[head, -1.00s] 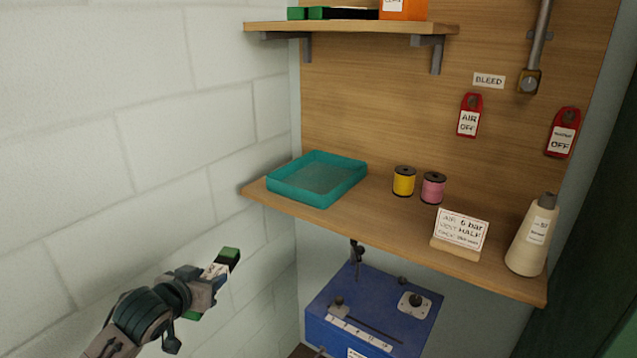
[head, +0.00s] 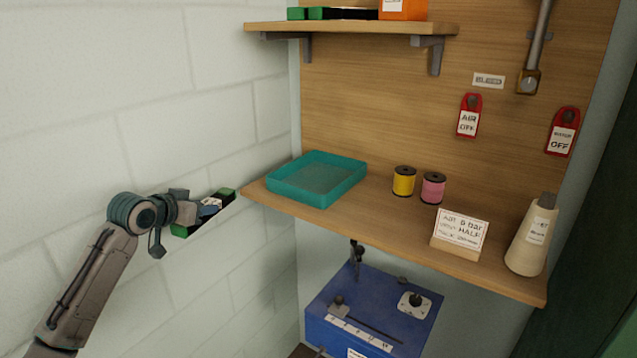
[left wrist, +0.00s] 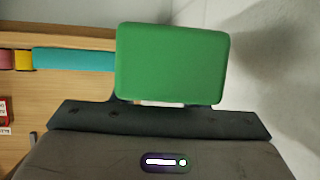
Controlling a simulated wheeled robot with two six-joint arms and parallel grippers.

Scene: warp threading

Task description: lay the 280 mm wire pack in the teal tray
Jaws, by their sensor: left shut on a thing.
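The teal tray (head: 318,180) sits at the left end of the wooden shelf; its floor looks empty. It also shows at the left of the left wrist view (left wrist: 74,60). My left gripper (head: 207,207) is shut on a dark pack with green ends (head: 226,194), the wire pack by its look; its length label cannot be read. The pack is in the air, left of the shelf's left corner and apart from the tray. In the left wrist view, a green end of the pack (left wrist: 172,63) fills the middle. My right gripper is not in view.
On the shelf (head: 390,237) right of the tray stand a yellow spool (head: 404,182), a pink spool (head: 433,188), a sign card (head: 460,230) and a cream cone (head: 530,238). An upper shelf (head: 350,28) overhangs the back. A blue machine (head: 370,310) is below. A pale wall borders the left.

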